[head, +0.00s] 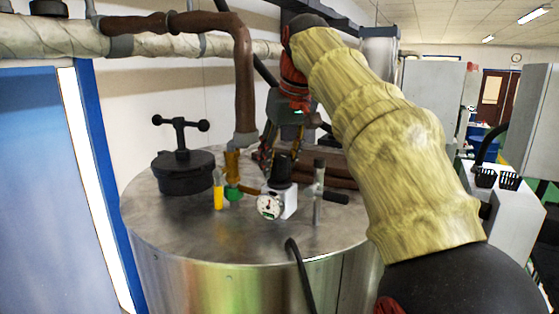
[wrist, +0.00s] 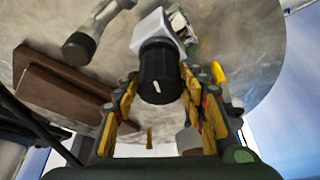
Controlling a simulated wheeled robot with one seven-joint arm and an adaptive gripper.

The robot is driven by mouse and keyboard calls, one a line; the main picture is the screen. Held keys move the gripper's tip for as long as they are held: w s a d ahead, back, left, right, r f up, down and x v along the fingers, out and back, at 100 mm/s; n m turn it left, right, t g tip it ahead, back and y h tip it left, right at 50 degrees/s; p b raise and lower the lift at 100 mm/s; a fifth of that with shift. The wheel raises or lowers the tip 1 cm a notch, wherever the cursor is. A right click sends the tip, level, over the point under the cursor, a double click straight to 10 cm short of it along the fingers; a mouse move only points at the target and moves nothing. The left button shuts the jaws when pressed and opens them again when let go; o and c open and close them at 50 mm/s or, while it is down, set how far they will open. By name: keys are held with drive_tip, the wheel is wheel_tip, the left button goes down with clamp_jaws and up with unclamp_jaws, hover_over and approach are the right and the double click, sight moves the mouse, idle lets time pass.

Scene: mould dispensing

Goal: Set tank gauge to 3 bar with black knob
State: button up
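The black knob (head: 281,170) stands on a white regulator block (head: 290,203) on top of the steel tank (head: 180,228). The round tank gauge (head: 268,206) is on the front of this block; its reading is too small to tell. In the wrist view the black knob (wrist: 158,68) shows a white mark and points towards my gripper (wrist: 160,88). The yellow-padded fingers are spread, one on each side of the knob, with a gap visible on the left. In the head view my gripper (head: 282,146) is just above and behind the knob, partly hidden.
A black clamp lid with a T-handle (head: 182,165) stands at left. A brown pipe (head: 243,80) comes down behind. A black hose (head: 300,270) hangs over the front edge.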

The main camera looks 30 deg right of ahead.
drive_tip(key=c, duration=0.6)
drive_tip(key=shift+c, duration=0.4)
drive_tip(key=n+y+p, duration=0.1)
drive_tip(key=n+p, duration=0.1)
drive_tip(key=n, duration=0.1)
drive_tip(key=shift+r+p, duration=0.15)
drive_tip(key=shift+p, duration=0.2)
drive_tip(key=shift+n+g+y+p, duration=0.3)
drive_tip(key=shift+n+y+p, duration=0.75)
drive_tip(key=shift+n, duration=1.05)
drive_tip(key=o, duration=1.2)
drive_tip(key=shift+c, duration=0.2)
